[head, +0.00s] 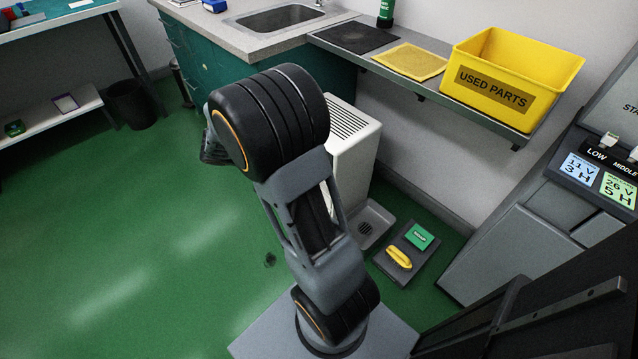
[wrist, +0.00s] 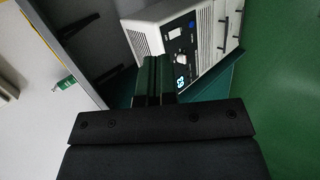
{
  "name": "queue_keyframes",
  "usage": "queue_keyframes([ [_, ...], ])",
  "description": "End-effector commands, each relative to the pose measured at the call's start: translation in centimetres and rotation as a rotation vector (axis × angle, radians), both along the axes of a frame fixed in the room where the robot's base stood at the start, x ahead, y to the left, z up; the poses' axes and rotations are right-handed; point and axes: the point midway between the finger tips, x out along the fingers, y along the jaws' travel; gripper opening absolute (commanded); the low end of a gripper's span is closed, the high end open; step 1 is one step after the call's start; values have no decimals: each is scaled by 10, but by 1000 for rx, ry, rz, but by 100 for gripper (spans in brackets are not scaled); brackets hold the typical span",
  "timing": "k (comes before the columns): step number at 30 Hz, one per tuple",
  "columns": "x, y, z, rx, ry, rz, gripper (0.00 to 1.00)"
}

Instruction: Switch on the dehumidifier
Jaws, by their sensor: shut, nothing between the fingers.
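The dehumidifier (head: 357,142) is a white box with a slatted top, on the green floor by the teal cabinet. My arm covers its left part in the head view. In the wrist view the dehumidifier (wrist: 205,52) shows a dark control panel (wrist: 178,47) with a white control, a blue round spot and small glowing pale-blue characters. My gripper (wrist: 154,62) is shut and empty, its fingers just in front of the panel's near side and overlapping the housing edge. I cannot tell whether they touch it. In the head view the gripper is mostly hidden behind my arm.
A grey drain tray (head: 371,224) and a dark mat (head: 388,272) with a green box and a yellow object lie right of my arm. A shelf above holds a yellow bin (head: 512,68). A sink counter (head: 240,38) stands behind.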

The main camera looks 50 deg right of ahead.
Motion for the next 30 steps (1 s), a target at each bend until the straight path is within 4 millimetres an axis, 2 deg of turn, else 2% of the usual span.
queue_keyframes([
  [1,11,-15,-51,-80,33,0,0],
  [3,26,-34,-87,-194,52,12,0],
  [9,60,-71,-172,-437,54,85,0],
  [12,71,-80,-201,-509,42,125,0],
  [15,78,-85,-220,-556,30,154,0],
  [18,82,-88,-230,-581,21,173,0],
  [30,83,-89,-232,-591,17,182,0],
])
